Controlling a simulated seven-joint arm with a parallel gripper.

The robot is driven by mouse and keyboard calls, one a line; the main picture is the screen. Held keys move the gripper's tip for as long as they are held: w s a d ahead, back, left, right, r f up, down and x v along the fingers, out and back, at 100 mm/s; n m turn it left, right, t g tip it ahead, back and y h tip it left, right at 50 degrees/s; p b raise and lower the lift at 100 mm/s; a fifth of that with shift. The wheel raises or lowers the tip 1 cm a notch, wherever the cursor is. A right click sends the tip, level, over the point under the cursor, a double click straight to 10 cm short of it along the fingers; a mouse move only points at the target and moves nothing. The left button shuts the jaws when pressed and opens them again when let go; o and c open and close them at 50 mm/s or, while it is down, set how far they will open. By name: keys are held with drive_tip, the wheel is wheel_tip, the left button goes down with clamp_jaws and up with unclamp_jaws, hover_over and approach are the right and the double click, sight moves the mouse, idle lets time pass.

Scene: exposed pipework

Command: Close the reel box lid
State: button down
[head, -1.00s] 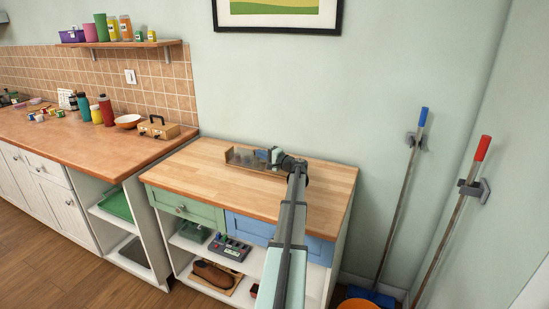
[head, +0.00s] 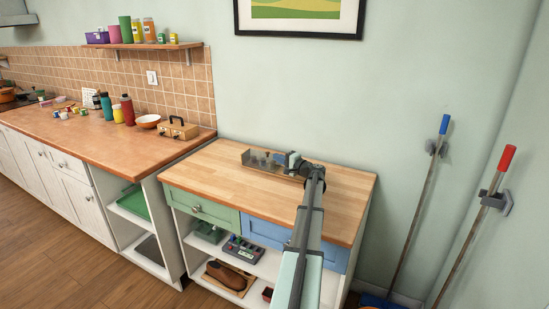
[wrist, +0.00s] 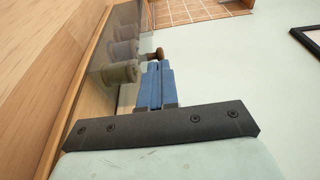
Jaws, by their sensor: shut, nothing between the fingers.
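The reel box (head: 247,158) is a low wooden box lying on the light wooden worktop. In the wrist view a see-through panel (wrist: 100,70) runs along the box, with several spools (wrist: 122,73) visible at it. A brown wooden knob (wrist: 156,54) shows just beyond my fingertips. I cannot tell whether they touch it. My gripper (head: 284,159) is at the right part of the box, its blue fingers (wrist: 155,68) shut and empty. My gripper and arm hide the right end of the box, and the lid's exact angle is unclear.
The worktop (head: 340,190) is clear to the right of the box. A small wooden case with a handle (head: 178,129) stands on the counter at left. The wall (head: 330,100) is close behind. A broom and mop (head: 420,210) hang at right.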

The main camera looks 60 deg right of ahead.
drive_tip(key=v, duration=1.1)
